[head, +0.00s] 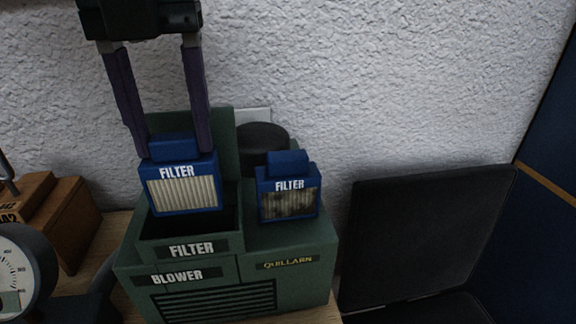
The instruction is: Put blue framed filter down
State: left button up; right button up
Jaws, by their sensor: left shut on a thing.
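My left gripper (175,152) reaches down from the top, with its two dark purple fingers shut on the top handle of a blue framed filter (180,187). This filter has clean, pale pleats and a FILTER label. It is upright at the open slot marked FILTER (190,249) in the green blower box (290,243); its lower edge is over or just inside the opening, and I cannot tell which. A second blue framed filter (289,190), with dirty, blotched pleats, stands on the right part of the blower's top. My right gripper is not in view.
A black round cap (262,139) stands behind the dirty filter. A raised green panel (222,140) is behind the slot. A dial gauge (20,270) and wooden blocks (55,215) are at the left. An open black case (430,240) is at the right. A white textured wall is behind.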

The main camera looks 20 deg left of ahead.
aim_at(191, 204)
pick_arm(q)
notch_tip(191, 204, down, 5)
jog(key=shift+s+d+r, duration=0.1)
notch_tip(191, 204, down, 4)
jog(key=shift+f, duration=0.2)
jog(key=o, duration=0.6)
jog(key=shift+f, duration=0.2)
jog(key=o, duration=0.5)
jog(key=shift+r, duration=0.1)
